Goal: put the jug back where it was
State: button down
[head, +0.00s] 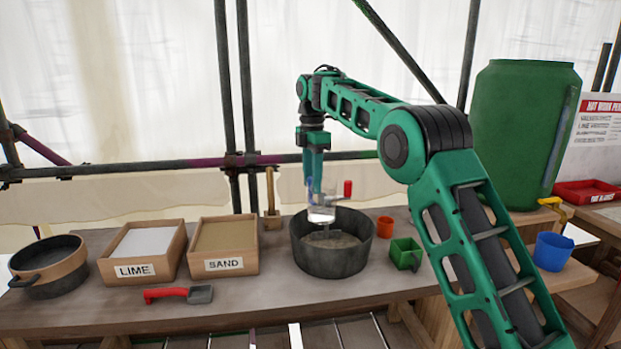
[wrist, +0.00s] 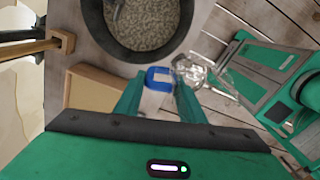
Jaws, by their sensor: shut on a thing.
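The clear jug (head: 322,209) is in the air over the dark round tub (head: 330,262), with pale clear liquid low inside it. My gripper (head: 312,182) points down and is shut on the jug's blue handle, at the jug's left side. In the wrist view the blue-and-white handle (wrist: 159,80) sits between my green fingers (wrist: 158,92), and the clear jug body (wrist: 192,72) shows to the right. The tub holds a grey grainy mix (wrist: 150,22). A red-handled tool (head: 347,188) stands up at the tub's back.
Left of the tub are the SAND box (head: 224,264), the LIME box (head: 133,270), a dark pan (head: 49,272) and a red-handled trowel (head: 180,294). Right are an orange cup (head: 385,227), a green box (head: 405,252), a blue cup (head: 553,251) and a green water barrel (head: 520,130).

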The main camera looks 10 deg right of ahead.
jog(key=shift+s+d+f+m, duration=0.25)
jog(key=shift+s+d+m, duration=0.15)
jog(key=shift+s+d, duration=0.15)
jog(key=s+d+f+m, duration=0.6)
jog(key=f+m, duration=0.1)
jog(key=f, duration=0.4)
jog(key=s+d+f+m, duration=0.6)
jog(key=f+m, duration=0.1)
jog(key=f, duration=0.4)
jog(key=s+d+f+m, duration=0.7)
jog(key=f, duration=0.5)
